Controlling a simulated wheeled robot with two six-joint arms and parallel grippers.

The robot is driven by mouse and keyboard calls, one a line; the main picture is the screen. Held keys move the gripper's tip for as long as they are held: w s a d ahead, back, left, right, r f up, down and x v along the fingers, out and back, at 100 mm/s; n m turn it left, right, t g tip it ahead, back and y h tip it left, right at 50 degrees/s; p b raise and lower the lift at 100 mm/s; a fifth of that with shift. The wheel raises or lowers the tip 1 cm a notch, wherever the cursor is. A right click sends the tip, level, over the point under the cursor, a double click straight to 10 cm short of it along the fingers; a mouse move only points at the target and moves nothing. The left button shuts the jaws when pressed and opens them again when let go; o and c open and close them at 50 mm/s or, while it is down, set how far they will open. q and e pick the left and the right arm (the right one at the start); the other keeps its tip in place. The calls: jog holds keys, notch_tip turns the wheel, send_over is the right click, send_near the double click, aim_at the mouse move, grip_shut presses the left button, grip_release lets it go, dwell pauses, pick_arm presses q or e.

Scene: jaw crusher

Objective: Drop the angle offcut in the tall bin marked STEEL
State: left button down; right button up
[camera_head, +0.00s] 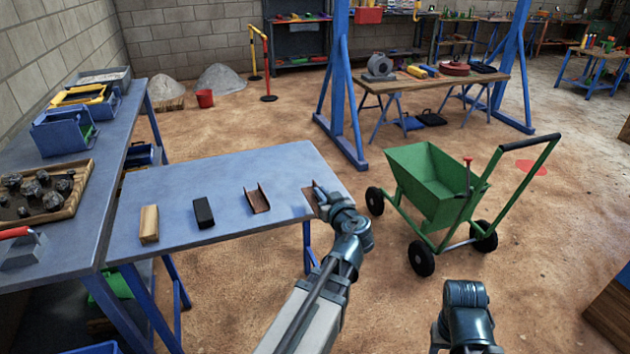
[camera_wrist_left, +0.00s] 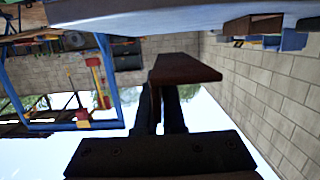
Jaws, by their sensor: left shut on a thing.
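The angle offcut (camera_head: 309,199) is a rust-brown piece at the right end of the blue-grey table (camera_head: 230,222), partly hidden by my left gripper (camera_head: 320,193). In the left wrist view, which is upside down, the left gripper (camera_wrist_left: 160,105) is shut on the brown offcut (camera_wrist_left: 188,69), with a visible gap between it and the table edge. My right arm shows at the lower right of the head view, but its gripper is not visible. No tall bin marked STEEL can be made out.
On the table lie a brown channel piece (camera_head: 257,199), a black block (camera_head: 203,212) and a wooden block (camera_head: 149,224). A green wheeled cart (camera_head: 433,181) stands right of the table. A workbench (camera_head: 57,195) stands at the left. Bare floor lies behind the table.

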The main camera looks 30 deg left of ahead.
pick_arm(q)
jog(key=shift+v, duration=1.95)
jog(key=shift+a, duration=0.1)
notch_tip(320, 180, up, 18)
jog(key=p, duration=1.8)
jog(key=shift+f, duration=0.2)
jog(key=shift+s+a, duration=0.1)
jog(key=shift+s, duration=0.05)
